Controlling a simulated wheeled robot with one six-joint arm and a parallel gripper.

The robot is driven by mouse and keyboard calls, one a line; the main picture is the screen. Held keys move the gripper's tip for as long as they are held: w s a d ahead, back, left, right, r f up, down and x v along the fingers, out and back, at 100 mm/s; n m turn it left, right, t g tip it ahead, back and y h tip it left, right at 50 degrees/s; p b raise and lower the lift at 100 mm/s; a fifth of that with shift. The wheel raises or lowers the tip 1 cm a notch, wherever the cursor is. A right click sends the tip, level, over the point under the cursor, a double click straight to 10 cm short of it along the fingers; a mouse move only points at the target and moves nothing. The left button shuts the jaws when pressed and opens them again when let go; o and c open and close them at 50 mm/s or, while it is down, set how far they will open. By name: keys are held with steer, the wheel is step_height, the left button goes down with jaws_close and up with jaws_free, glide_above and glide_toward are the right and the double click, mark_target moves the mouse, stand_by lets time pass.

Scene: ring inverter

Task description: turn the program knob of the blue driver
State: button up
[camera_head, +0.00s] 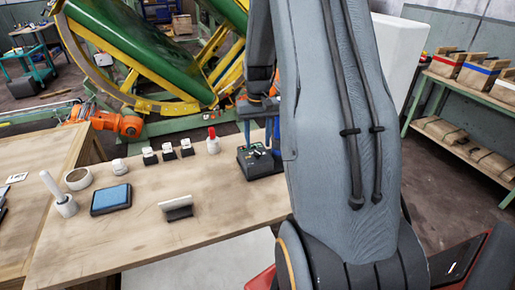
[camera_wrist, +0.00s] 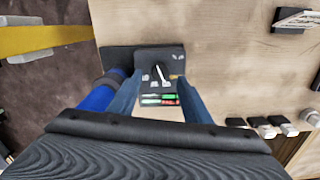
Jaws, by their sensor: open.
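A dark box with a control panel (camera_wrist: 160,58) stands on the wooden table below my gripper. Its panel has a knob with a white pointer (camera_wrist: 160,74), small keys and lit green and red strips. The box also shows in the head view (camera_head: 256,166). My gripper (camera_wrist: 161,82) is open, its two blue-grey fingers on either side of the knob area and apart from each other. In the head view my gripper (camera_head: 260,130) is above the box, partly hidden by my arm. A blue cylinder with a dark ring (camera_wrist: 97,98) is left of the fingers; what it belongs to is unclear.
A red-topped bottle (camera_head: 213,142) and several small black-and-white blocks (camera_head: 168,151) stand left of the box. A blue pad (camera_head: 110,198) and a small stand (camera_head: 177,210) lie nearer the front. The table (camera_head: 130,240) is clear at the front; a green and yellow machine (camera_head: 150,50) stands behind.

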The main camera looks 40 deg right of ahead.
mark_target(258, 152)
steer(key=shift+r+b, duration=0.45)
steer(key=shift+r, duration=1.7)
steer(key=s+a+n, duration=0.1)
steer(key=s+a, duration=0.4)
steer(key=a, duration=0.3)
steer(key=s+a+n+t, duration=0.1)
steer(key=s+a+n, duration=0.1)
steer(key=s+a, duration=0.3)
steer(key=s+a+n, duration=0.1)
steer(key=s+a, duration=0.4)
steer(key=a, duration=0.7)
steer(key=shift+s+n, duration=0.3)
steer(key=shift+n, duration=0.1)
